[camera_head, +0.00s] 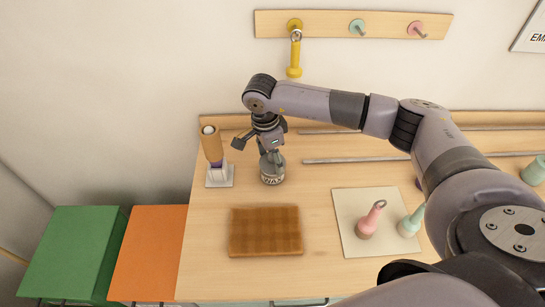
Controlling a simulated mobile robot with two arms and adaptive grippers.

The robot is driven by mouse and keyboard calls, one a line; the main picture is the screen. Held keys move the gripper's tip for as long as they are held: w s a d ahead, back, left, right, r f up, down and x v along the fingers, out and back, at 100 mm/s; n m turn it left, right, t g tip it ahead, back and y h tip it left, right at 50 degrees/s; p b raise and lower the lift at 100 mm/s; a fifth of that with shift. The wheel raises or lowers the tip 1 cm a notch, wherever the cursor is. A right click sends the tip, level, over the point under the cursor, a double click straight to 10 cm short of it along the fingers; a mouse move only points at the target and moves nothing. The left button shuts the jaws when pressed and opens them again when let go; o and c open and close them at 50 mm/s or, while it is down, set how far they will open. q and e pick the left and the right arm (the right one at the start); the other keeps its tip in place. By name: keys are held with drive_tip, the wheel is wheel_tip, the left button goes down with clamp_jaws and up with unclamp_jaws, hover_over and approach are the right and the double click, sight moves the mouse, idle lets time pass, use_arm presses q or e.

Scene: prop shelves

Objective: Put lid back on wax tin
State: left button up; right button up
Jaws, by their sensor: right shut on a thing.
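The wax tin (271,181), a small round tin with a dark "WAX" label, stands upright on the wooden table, left of centre and near the back. The grey lid (270,168) appears at the top of the tin, below my right gripper. My right gripper (270,157) points down over the tin and is shut on the lid. The fingers partly hide the lid, so I cannot tell whether it sits flush on the rim. My left gripper is not in view.
A brown mat (265,232) lies in front. Rails run along the back. Pegs hang on the wall.

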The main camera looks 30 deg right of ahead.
idle(0.4)
drive_tip(key=o, duration=1)
drive_tip(key=shift+o, duration=0.7)
drive_tip(key=shift+o, duration=1.3)
drive_tip(key=shift+r, duration=0.1)
drive_tip(key=shift+r+p, duration=1.75)
drive_tip(key=shift+r, duration=1.7)
drive_tip(key=shift+c, duration=0.6)
